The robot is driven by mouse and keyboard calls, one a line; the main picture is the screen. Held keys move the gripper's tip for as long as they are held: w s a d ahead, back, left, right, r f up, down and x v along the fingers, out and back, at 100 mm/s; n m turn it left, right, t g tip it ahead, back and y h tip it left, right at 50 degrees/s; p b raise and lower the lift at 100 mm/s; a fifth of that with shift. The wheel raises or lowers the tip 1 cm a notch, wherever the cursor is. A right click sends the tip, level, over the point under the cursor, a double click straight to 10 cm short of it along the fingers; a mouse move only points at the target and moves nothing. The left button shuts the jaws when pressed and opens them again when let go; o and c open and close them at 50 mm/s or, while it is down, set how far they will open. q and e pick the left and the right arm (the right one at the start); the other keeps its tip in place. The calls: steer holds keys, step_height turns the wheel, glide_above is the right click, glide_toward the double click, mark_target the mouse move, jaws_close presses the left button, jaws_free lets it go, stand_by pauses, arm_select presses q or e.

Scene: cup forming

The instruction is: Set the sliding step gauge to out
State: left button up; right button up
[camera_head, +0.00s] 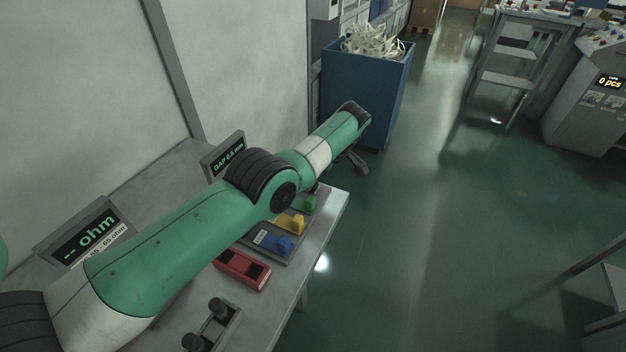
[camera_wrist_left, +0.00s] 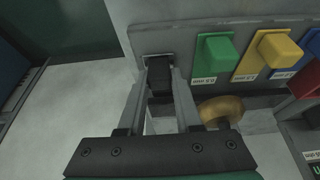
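My left arm reaches across the bench in the head view, with its gripper (camera_head: 355,162) small and dark at the bench's far right corner. In the left wrist view the two fingers of my left gripper (camera_wrist_left: 163,68) stand on either side of a dark block (camera_wrist_left: 160,76) at the left end of a grey panel (camera_wrist_left: 165,38). No clear gap shows between fingers and block. A green block (camera_wrist_left: 214,55), a yellow block (camera_wrist_left: 273,52) and a blue block (camera_wrist_left: 312,42) with small labels stand to the right on the panel. Which part is the step gauge is not plainly marked. My right gripper is not in view.
A brass round knob (camera_wrist_left: 220,108) lies just right of the fingers. A red two-hole tray (camera_head: 243,268) sits on the bench. The small display (camera_head: 222,155) reads GAP 0.5 mm. A blue bin (camera_head: 365,90) stands beyond the bench; open floor lies to the right.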

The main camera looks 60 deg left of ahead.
arm_select(q)
jaws_close()
stand_by(1.0)
